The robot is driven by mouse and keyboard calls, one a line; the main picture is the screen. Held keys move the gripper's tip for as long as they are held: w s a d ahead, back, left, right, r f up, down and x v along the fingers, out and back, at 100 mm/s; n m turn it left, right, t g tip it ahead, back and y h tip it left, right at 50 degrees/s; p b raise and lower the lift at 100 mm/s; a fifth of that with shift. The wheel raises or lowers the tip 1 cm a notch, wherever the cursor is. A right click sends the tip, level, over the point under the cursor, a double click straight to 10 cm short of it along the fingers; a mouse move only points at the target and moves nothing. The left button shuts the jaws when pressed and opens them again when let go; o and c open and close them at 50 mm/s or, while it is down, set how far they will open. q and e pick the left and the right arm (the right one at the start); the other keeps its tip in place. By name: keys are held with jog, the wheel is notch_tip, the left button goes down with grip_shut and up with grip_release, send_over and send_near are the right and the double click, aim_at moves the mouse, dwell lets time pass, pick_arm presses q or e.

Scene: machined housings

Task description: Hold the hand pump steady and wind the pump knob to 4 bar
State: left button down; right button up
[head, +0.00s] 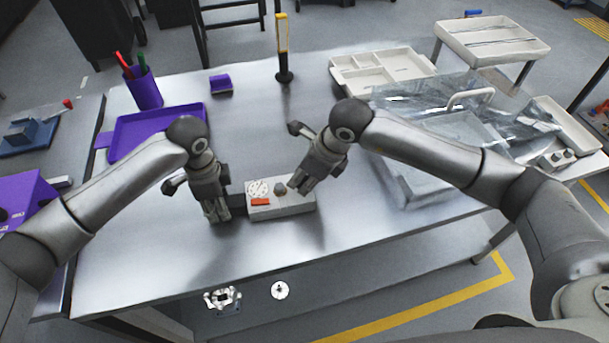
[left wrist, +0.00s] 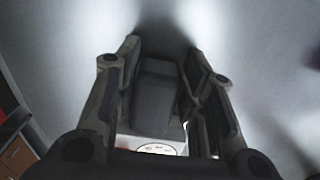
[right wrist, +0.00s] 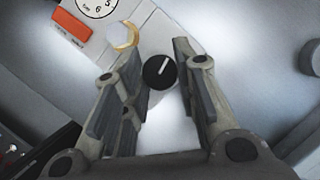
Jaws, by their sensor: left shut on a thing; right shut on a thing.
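The hand pump is a pale box (head: 283,211) lying near the table's front edge, with a round white gauge (head: 257,188), an orange label (head: 261,202) and a grey fitting. My left gripper (head: 223,216) is shut on the dark block (left wrist: 158,95) at the pump's left end. My right gripper (head: 298,190) is over the pump's right end, shut on the black pump knob (right wrist: 159,72). In the right wrist view the knob's white line slants up to the right. The gauge is cut off there, and its needle is too small to read in the head view.
A purple tray (head: 112,156) and a pen cup (head: 144,88) stand at the left. A cream divided tray (head: 345,78) is at the back. A clear bag-like cover over a box (head: 425,190) is at the right. Bare table lies in front of the pump.

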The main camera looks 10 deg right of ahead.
jog(key=shift+m+t+h, duration=0.3)
jog(key=shift+m, duration=1)
jog(key=o, duration=1)
jog(key=shift+o, duration=0.2)
jog(key=v, duration=1.2)
jog(key=shift+s+a, duration=0.1)
